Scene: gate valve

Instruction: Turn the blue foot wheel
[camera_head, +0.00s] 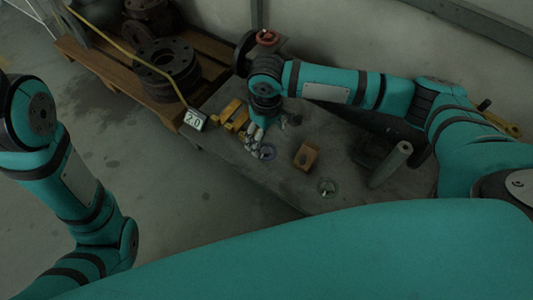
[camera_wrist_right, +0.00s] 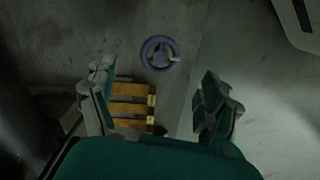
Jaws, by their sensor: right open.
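The grey bench (camera_head: 335,160) holds a brown box (camera_head: 306,156), a grey cylinder (camera_head: 391,164) and yellow blocks (camera_head: 234,115). A red wheel (camera_head: 267,37) stands behind my right arm. A wooden pallet (camera_head: 110,65) with dark flanges is at the back left. The floor at left is clear.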

